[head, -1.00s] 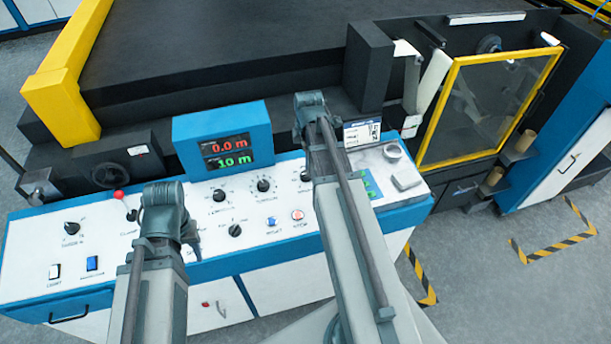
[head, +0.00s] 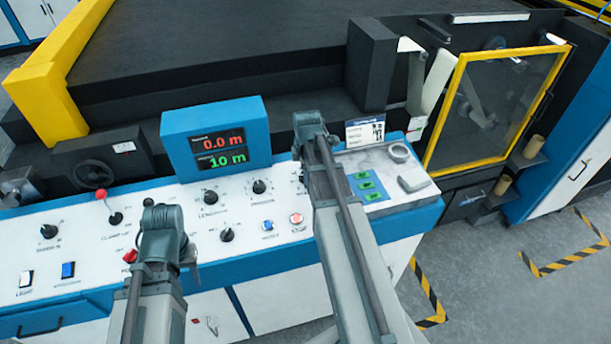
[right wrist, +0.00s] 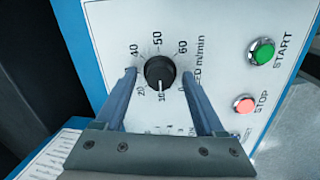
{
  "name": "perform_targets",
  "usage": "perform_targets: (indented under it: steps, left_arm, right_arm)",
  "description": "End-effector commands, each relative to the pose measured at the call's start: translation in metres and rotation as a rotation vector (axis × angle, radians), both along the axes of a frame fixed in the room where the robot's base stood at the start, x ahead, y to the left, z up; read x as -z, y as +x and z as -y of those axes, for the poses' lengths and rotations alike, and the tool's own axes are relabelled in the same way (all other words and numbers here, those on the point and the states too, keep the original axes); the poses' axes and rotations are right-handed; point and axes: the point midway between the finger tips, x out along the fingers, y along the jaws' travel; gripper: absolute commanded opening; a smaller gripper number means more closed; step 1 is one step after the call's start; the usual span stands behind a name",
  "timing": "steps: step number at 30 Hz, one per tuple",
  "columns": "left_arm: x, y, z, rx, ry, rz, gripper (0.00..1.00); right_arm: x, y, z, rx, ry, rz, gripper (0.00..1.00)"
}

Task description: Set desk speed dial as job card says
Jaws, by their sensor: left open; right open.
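In the right wrist view the black speed dial (right wrist: 160,72) sits on a white panel with a scale in m/min; its white mark appears to point down at 10. My right gripper (right wrist: 158,82) is open, with one blue finger on each side of the dial; contact is not clear. In the head view the right arm hides that dial and gripper. The job card (head: 364,132) stands at the back right of the desk, its print too small to read. My left gripper (head: 163,222) is over the desk's left half, its fingers hard to make out.
A green START button (right wrist: 261,52) and a red STOP button (right wrist: 245,105) sit right of the dial. Other knobs and a red-topped lever (head: 107,205) lie around the left arm. A yellow-framed guard (head: 459,112) stands at right.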

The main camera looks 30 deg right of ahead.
Motion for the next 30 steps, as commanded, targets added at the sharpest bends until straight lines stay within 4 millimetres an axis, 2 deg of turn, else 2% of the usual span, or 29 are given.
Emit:
perform_targets:
  steps: [3,4,15,23,30]
  left_arm:
    - [-0.0007,0.0000,-0.0001,0.000,0.000,0.000,0.44]
    - [-0.0007,0.0000,-0.0001,0.000,0.000,0.000,0.44]
    - [-0.0007,0.0000,0.0000,0.000,0.000,0.000,0.44]
    - [-0.0007,0.0000,0.0000,0.000,0.000,0.000,0.44]
    - [-0.0008,0.0000,0.0000,0.000,0.000,0.000,0.44]
  right_arm:
    - [-0.0007,0.0000,0.0000,0.000,0.000,0.000,0.71]
    - [-0.0007,0.0000,0.0000,0.000,0.000,0.000,0.68]
    - [-0.0007,-0.0001,0.0000,0.000,0.000,0.000,0.01]
    - [-0.0007,-0.0001,-0.0001,0.011,0.002,0.001,0.00]
    - [-0.0006,0.0002,0.0000,0.108,0.019,0.004,0.00]
